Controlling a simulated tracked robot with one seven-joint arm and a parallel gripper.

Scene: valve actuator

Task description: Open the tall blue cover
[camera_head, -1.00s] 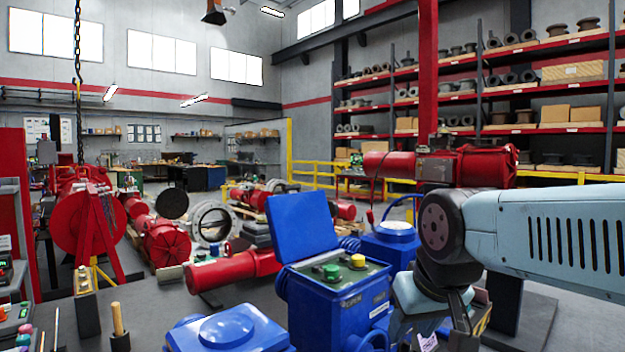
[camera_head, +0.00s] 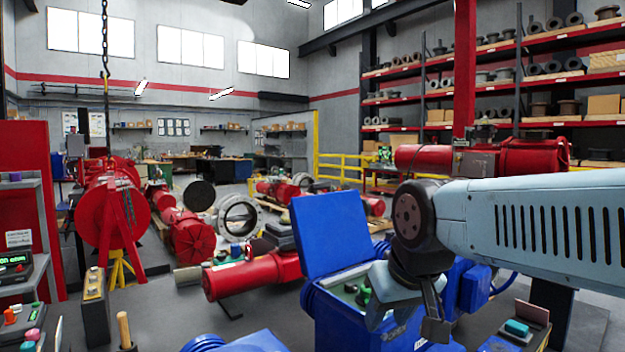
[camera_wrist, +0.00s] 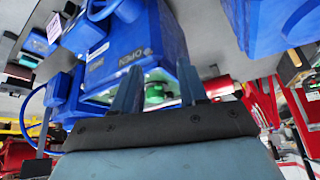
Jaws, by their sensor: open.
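The tall blue cover (camera_head: 335,230) stands raised and tilted back at the rear of a blue actuator box (camera_head: 345,322) in the head view. The panel under it is exposed, with a green knob (camera_head: 364,293) partly hidden by my arm. My gripper (camera_head: 410,312) is at the right front of this box, apart from the cover. In the wrist view my gripper (camera_wrist: 160,90) has its two fingers spread, with the green knob (camera_wrist: 155,92) seen between them. The blue box (camera_wrist: 115,62) there bears the word OPEN. Contact with the box or knob cannot be told.
Another blue housing (camera_head: 235,343) is at the bottom edge. A red cylinder (camera_head: 255,275) lies left of the box. A bench with a wooden-handled tool (camera_head: 124,328) and a grey shelf (camera_head: 25,230) stand at left. Grey floor shows between them.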

